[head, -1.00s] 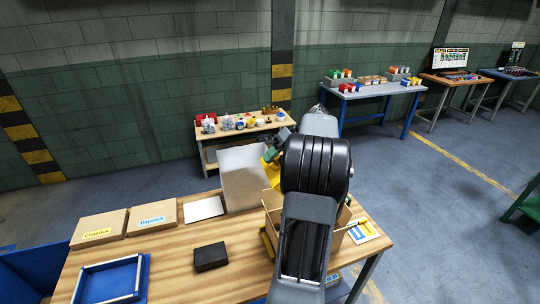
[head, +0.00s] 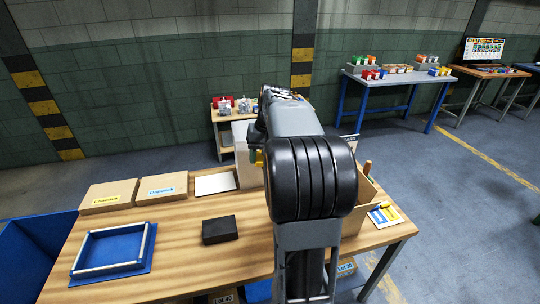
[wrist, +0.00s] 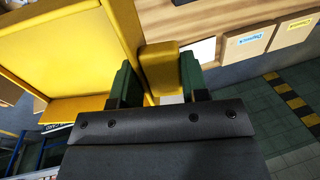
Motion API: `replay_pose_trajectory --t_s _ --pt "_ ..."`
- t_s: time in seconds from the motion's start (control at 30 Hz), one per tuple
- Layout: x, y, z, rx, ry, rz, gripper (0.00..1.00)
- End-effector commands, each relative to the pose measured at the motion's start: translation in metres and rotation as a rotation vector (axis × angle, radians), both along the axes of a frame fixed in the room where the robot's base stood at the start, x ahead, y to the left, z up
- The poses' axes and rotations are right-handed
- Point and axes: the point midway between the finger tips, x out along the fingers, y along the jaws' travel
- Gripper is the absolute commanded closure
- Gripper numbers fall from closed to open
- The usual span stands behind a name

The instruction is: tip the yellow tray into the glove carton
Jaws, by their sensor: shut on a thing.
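The yellow tray (wrist: 65,45) fills the left of the wrist view, with its floor and raised rim showing; its contents cannot be made out. My gripper (wrist: 157,78) is shut on the tray's yellow grip block, one green pad on each side. In the head view only a small yellow bit (head: 259,158) shows beside my arm, and my arm hides the gripper. An open brown carton (head: 366,196), apparently the glove carton, stands at the table's right end, partly behind my arm. Its inside is hidden.
The wooden table (head: 180,235) also bears a black box (head: 219,229), a blue tray with a pale frame (head: 112,249), two flat labelled cartons (head: 108,195) and a white sheet (head: 215,183). A card (head: 384,215) lies right of the open carton.

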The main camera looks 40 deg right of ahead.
Motion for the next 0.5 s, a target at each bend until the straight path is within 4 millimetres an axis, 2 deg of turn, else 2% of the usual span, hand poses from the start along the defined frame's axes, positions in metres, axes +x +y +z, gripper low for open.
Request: replay_pose_trajectory --t_s 0.03,0.43,0.5 --pt "0.003 0.005 -0.014 -0.03 0.014 0.006 0.93" --pt "0.01 0.019 -0.069 -0.254 0.136 0.004 0.93" --pt "0.01 0.018 -0.046 -0.253 0.133 -0.001 0.93"
